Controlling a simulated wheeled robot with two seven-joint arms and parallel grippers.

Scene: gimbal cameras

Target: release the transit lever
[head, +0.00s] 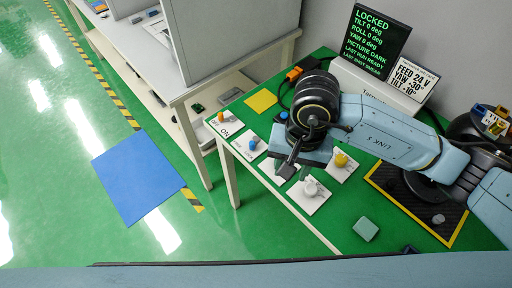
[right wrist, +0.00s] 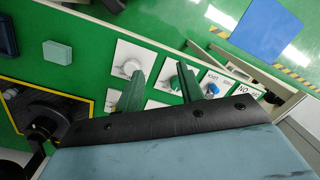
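I cannot tell for certain which control is the transit lever. A row of white plates carries a blue knob (head: 252,145), a yellow knob (head: 341,160) and a white knob (head: 311,188). An orange knob (head: 221,117) sits by the OFF/ON label. My right gripper (head: 292,170) hangs over the plates between the blue and white knobs, partly hiding one plate. In the right wrist view its two green fingers (right wrist: 159,90) are apart with nothing seen between them. The white knob (right wrist: 131,67) and blue knob (right wrist: 212,88) show beside them. My left gripper is not in view.
A black screen (head: 378,42) reads LOCKED, with tilt, roll and yaw at 0 deg. A sign (head: 411,78) reads FEED 24 V, YAW +30, TILT +10. A yellow-edged black mat (head: 424,222), a teal block (head: 366,229) and a yellow pad (head: 261,101) lie on the green bench.

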